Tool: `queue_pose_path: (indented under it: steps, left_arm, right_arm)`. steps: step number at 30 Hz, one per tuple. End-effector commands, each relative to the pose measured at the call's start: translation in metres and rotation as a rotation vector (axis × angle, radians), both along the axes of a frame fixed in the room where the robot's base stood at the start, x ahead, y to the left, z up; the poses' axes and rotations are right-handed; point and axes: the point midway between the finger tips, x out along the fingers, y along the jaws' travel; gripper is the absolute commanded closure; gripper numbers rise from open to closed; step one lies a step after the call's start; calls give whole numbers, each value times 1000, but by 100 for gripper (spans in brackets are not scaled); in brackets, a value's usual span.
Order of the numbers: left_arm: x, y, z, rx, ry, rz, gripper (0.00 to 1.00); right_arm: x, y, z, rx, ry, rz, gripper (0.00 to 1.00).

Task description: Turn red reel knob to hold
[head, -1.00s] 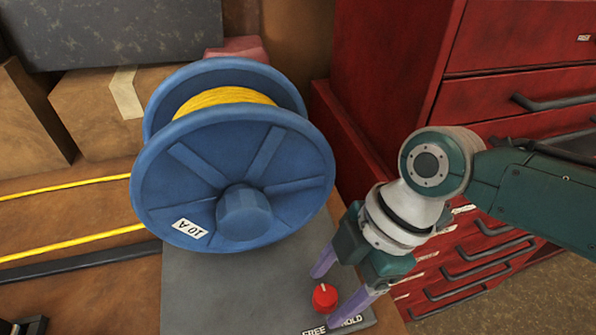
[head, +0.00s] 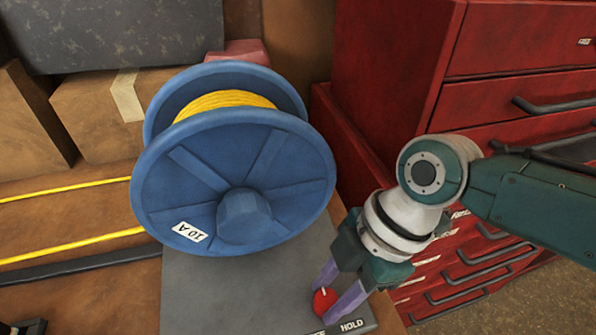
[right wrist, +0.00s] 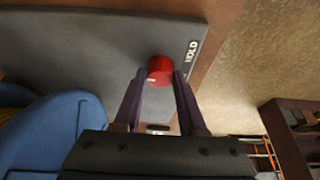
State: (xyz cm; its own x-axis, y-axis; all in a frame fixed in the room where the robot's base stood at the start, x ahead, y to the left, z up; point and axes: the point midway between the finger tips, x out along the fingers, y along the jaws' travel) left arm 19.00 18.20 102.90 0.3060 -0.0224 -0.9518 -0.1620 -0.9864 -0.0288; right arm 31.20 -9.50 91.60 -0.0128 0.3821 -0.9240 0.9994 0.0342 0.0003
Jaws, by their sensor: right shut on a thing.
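The red knob (head: 323,303) sits on the grey base plate (head: 215,305), in front of the blue reel (head: 185,195). A pale mark shows on its top. My right gripper (head: 332,294) has its two purple fingers on either side of the knob and is shut on it. In the right wrist view the knob (right wrist: 160,68) is between the fingertips. My left gripper is not in view.
Cardboard boxes (head: 95,105) stand at the back left. The plate left of the knob is clear.

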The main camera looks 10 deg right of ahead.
Motion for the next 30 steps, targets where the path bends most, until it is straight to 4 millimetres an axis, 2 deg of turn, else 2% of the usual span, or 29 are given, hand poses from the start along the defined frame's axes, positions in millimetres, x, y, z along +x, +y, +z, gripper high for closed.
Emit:
queue_pose_path:
  steps: [14,20,30]
  left_arm:
    - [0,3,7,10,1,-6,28]
    - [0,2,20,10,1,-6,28]
    - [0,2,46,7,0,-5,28]
  right_arm:
    - [-1,0,2,1,1,-69,100]
    - [-2,1,3,1,2,-201,100]
    - [-4,2,4,2,2,-518,100]
